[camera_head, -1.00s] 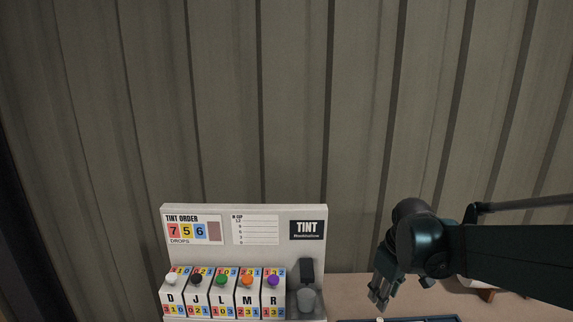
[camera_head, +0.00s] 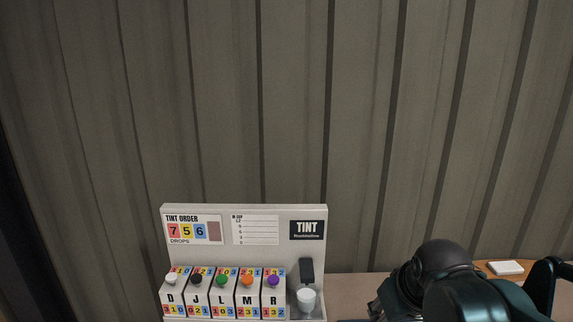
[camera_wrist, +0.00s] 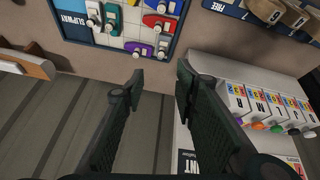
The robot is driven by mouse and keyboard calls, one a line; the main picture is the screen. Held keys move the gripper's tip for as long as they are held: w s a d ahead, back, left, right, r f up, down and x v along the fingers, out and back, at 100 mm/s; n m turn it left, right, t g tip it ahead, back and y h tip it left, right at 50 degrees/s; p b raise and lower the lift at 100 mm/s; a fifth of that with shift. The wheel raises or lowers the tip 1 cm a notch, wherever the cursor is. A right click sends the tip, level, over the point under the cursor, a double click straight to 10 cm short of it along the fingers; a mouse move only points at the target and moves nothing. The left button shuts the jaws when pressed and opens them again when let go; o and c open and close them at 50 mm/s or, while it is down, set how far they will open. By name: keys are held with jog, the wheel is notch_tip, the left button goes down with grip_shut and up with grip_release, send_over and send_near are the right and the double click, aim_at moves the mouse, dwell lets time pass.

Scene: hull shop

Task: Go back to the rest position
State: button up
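My gripper (camera_wrist: 160,82) is open and empty in the wrist view, with a clear gap between its two dark fingers. In the head view my arm's end is at the lower right, right of the tint station (camera_head: 270,210); its fingertips are not clear there. A pale cup (camera_head: 307,299) sits below the dark spout (camera_head: 306,271). My gripper is apart from all of these.
The wrist view shows a blue-edged board (camera_wrist: 72,28) marked SLIPWAY with several coloured pieces. A second blue panel (camera_wrist: 228,6) is at the top right. A wooden stand (camera_wrist: 38,64) is at left. In the head view a white block (camera_head: 505,267) lies on a wooden surface. Ribbed wall stands behind.

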jog(key=s+a+m+t, duration=0.1)
jog(key=s+m, duration=0.1)
jog(key=s, duration=0.4)
jog(key=shift+s+a+t, duration=0.35)
jog(key=shift+a+t, duration=0.05)
jog(key=shift+f, duration=0.2)
notch_tip(320, 180, down, 14)
jog(key=b, duration=1.4)
jog(key=shift+r, duration=0.15)
